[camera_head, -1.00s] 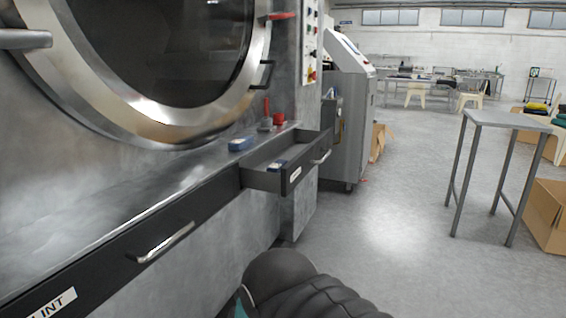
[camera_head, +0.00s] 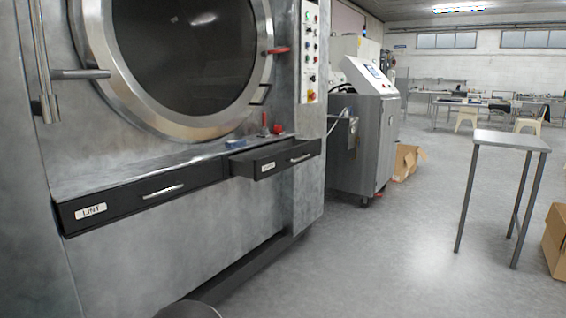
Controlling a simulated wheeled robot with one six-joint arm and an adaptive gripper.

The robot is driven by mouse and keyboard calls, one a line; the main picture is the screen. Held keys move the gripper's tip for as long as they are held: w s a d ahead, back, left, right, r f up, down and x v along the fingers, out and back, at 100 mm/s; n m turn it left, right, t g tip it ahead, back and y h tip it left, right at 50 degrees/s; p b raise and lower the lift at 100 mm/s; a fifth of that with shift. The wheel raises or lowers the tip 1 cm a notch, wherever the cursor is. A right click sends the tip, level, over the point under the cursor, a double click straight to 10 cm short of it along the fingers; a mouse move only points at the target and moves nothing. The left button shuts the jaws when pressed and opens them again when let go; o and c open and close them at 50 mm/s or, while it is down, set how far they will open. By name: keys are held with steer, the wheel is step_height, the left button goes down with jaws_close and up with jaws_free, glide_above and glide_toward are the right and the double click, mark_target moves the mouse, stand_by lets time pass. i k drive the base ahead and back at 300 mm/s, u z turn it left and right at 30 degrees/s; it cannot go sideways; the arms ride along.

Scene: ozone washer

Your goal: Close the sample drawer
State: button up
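The sample drawer (camera_head: 277,160) is the right-hand of two dark drawers under the round washer door. It stands pulled out from the washer front, with a light label and a bar handle (camera_head: 301,158) on its face. The label is too small to read here. The drawer's inside is hardly visible from this angle. My gripper is not in view; only a dark rounded part of my own body shows at the bottom edge.
The shut drawer labelled LINT (camera_head: 140,194) is to the left. A blue item (camera_head: 236,143) and a red item (camera_head: 277,128) rest on the ledge. A grey machine (camera_head: 368,135) stands beyond. A small table (camera_head: 511,140) is at right. The floor between is clear.

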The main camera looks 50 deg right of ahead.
mark_target(257, 164)
steer(key=z, duration=0.7)
steer(key=i, duration=0.65)
steer(key=z, duration=1.05)
steer(key=i, duration=0.7)
steer(key=z, duration=0.1)
steer(key=k, duration=0.5)
steer(key=z, duration=0.6)
steer(key=i, duration=1.2)
steer(key=z, duration=0.25)
